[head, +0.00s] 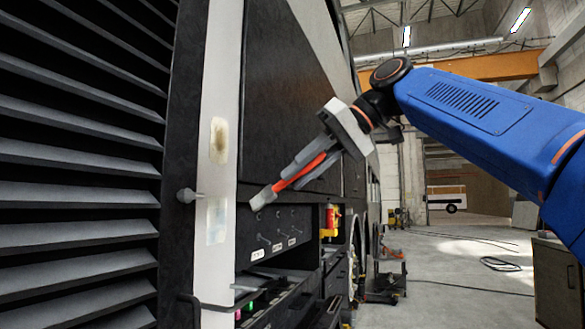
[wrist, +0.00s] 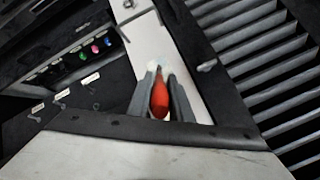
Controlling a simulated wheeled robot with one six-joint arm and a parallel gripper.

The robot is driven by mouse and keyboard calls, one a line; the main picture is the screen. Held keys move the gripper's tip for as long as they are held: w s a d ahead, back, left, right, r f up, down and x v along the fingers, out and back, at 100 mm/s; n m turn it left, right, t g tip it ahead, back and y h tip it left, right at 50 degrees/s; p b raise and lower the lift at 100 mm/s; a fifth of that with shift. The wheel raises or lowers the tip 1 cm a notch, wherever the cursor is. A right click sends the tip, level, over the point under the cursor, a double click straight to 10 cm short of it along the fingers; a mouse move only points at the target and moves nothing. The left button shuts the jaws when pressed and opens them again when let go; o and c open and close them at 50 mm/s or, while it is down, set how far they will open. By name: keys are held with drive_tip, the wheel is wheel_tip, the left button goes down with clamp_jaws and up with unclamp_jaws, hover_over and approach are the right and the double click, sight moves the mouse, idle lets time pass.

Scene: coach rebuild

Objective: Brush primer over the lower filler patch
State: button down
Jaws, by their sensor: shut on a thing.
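My gripper (head: 297,172) is shut on a brush with a red handle (head: 300,171), which slants down to the left in the head view. The brush's pale tip (head: 259,199) is right of the white upright strip and looks apart from it. The lower filler patch (head: 216,221) is a pale, faintly bluish rectangle on that strip, left of and slightly below the tip. The upper patch (head: 219,141) is cream with a brownish centre. In the wrist view the red handle (wrist: 160,98) lies between the fingers; the brush tip is hard to tell from the pale area beyond.
A grey knob (head: 187,195) sticks out left of the strip, near the lower patch. Black louvres (head: 75,170) fill the left. A dark panel with small levers (head: 272,236) and coloured buttons is below the brush. Open floor (head: 460,265) lies right.

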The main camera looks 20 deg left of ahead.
sight(268, 194)
wheel_tip(268, 194, down, 9)
drive_tip(key=w+a, duration=0.1)
drive_tip(key=w, duration=0.1)
drive_tip(key=shift+w+a+r, duration=0.15)
drive_tip(key=shift+a, duration=1.35)
drive_tip(key=shift+w+a+r, duration=0.1)
drive_tip(key=shift+a, duration=1.95)
